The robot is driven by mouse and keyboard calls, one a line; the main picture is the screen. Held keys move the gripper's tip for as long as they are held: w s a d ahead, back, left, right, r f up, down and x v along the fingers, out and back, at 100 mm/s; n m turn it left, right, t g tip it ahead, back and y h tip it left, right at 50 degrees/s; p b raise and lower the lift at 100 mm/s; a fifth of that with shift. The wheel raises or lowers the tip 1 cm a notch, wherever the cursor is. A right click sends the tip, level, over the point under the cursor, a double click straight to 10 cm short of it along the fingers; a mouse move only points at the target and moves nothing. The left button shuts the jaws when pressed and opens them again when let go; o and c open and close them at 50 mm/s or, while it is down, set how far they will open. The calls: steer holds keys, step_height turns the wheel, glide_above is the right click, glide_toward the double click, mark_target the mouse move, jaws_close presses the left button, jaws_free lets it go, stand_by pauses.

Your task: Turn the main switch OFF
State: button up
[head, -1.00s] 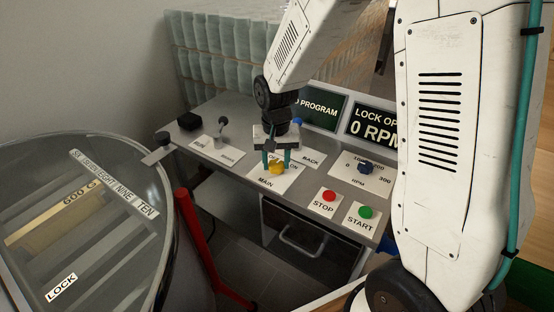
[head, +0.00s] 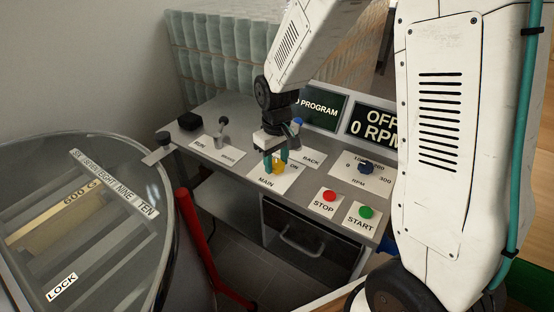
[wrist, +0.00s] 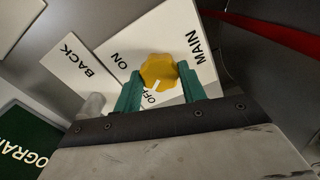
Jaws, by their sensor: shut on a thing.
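The main switch (head: 278,168) is a yellow knob on a white plate marked MAIN, ON and OFF, on the grey control desk. In the wrist view my gripper (wrist: 160,88) is shut on the knob. The display (head: 374,126) reads OFF and 0 RPM.
A red STOP button (head: 329,196), a green START button (head: 366,212) and a dark RPM knob (head: 366,167) are to the right. A lever (head: 222,130) stands to the left. A round glass-lidded drum (head: 110,150) and a red post (head: 205,240) are at left.

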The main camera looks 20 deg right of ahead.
mark_target(277, 164)
steer(key=shift+w+r, duration=0.15)
steer(key=shift+w, duration=0.05)
steer(key=o, duration=1)
steer(key=shift+s, duration=0.1)
step_height(277, 164, up, 8)
steer(key=shift+f, duration=0.15)
steer(key=shift+s, duration=0.3)
steer(key=s+d+r+m, duration=0.1)
steer(key=s+r, duration=0.2)
steer(key=s, duration=0.5)
steer(key=s+d+r+m+t, duration=0.1)
steer(key=s+r, duration=0.3)
steer(key=s, duration=0.5)
steer(key=s+d+r+m, duration=0.1)
steer(key=s+r, duration=0.3)
steer(key=s, duration=0.4)
steer(key=shift+s+d+r+m, duration=0.2)
steer(key=shift+s+r+m, duration=0.1)
steer(key=shift+s, duration=0.1)
